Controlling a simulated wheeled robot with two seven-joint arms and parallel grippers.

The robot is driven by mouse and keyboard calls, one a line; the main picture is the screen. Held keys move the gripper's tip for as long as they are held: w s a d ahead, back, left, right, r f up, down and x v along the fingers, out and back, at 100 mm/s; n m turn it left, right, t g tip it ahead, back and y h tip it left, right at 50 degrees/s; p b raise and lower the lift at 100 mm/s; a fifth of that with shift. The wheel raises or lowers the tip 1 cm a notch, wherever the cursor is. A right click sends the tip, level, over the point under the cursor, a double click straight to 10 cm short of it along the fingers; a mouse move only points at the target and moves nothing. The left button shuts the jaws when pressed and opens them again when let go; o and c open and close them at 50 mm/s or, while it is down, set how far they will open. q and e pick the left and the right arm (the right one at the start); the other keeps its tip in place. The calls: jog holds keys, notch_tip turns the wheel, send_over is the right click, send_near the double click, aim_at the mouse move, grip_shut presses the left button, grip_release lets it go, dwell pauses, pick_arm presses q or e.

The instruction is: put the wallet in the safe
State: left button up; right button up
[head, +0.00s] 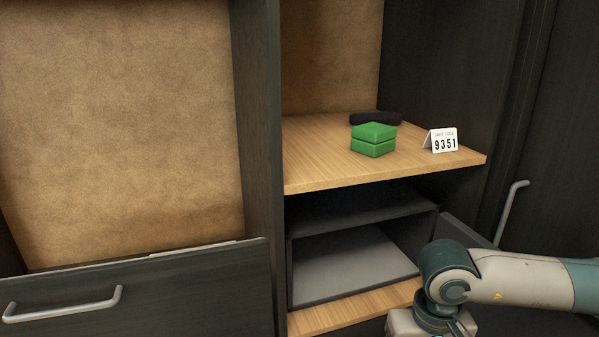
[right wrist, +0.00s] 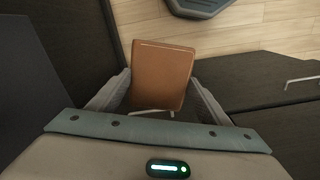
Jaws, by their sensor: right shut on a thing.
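The brown wallet (right wrist: 162,76) is in the right wrist view, held between the two fingers of my right gripper (right wrist: 160,98), which is shut on it. In the head view my right arm comes in from the lower right, in front of the safe; its fingers and the wallet are out of that picture. The safe (head: 352,267) is a dark grey box under the wooden shelf. Its front is open and its visible floor is bare. My left gripper is not in view.
A partly open drawer (head: 150,292) is at lower left. A dark panel (head: 462,232) stands right of the safe.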

dwell(0.6)
jog(key=w+r, duration=0.2)
jog(key=r, duration=0.1)
jog(key=w+r, duration=0.2)
jog(key=r, duration=0.1)
jog(key=shift+w, duration=0.4)
jog(key=s+f, duration=0.1)
jog(key=f, duration=0.1)
jog(key=s+f, duration=0.3)
jog(key=f, duration=0.1)
jog(key=shift+s, duration=0.4)
jog(key=r, duration=0.6)
jog(key=shift+w, duration=0.4)
